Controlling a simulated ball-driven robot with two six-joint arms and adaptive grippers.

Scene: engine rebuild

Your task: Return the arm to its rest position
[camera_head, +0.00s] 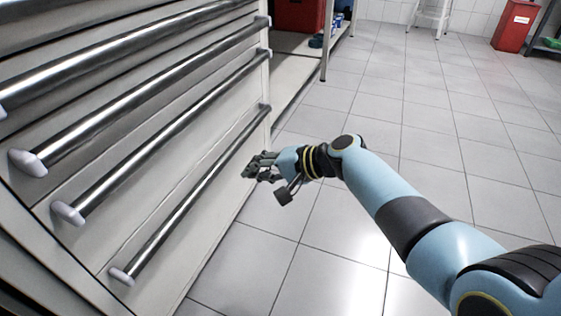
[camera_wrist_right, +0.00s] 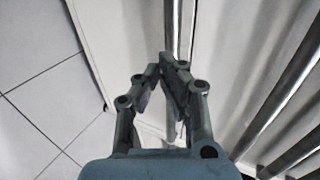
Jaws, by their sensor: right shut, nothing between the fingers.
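My right arm (camera_head: 385,195) reaches in from the lower right in the head view. Its gripper (camera_head: 250,167) is near the lower right part of a white drawer cabinet (camera_head: 120,240), close to the end of the lowest handles. In the right wrist view the fingers of my right gripper (camera_wrist_right: 165,70) meet at their tips, with nothing between them. A metal handle bar (camera_wrist_right: 174,25) shows just beyond the fingertips; I cannot tell whether they touch it. My left gripper is not in view.
Long metal drawer handles (camera_head: 150,95) jut out along the cabinet front; the drawers look shut. A shelf unit (camera_head: 325,45) with a red box (camera_head: 298,14) stands behind. A red bin (camera_head: 514,27) and a white stool (camera_head: 430,14) are far off. The tiled floor (camera_head: 420,130) is clear.

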